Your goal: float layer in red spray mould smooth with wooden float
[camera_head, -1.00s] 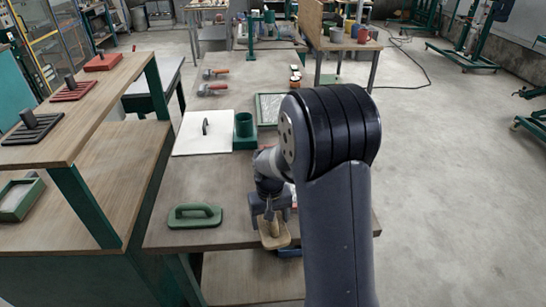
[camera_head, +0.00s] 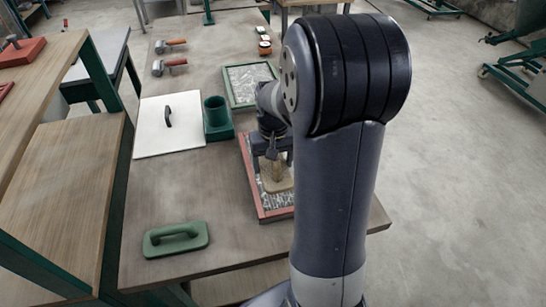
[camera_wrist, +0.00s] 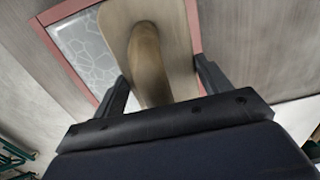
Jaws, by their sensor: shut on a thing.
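The red spray mould (camera_head: 262,205) lies on the table, partly hidden behind my arm in the head view. A grey-white patterned layer (camera_head: 248,160) shows inside its red frame, and also in the wrist view (camera_wrist: 84,50). My gripper (camera_wrist: 158,90) is shut on the handle of the wooden float (camera_wrist: 176,68). The float (camera_head: 279,184) is over the near part of the mould in the head view. I cannot tell whether its sole touches the layer.
A green float (camera_head: 176,239) lies at the near left of the table. A white board (camera_head: 168,140) with a dark handle and a green cup holder (camera_head: 217,130) stand farther back.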

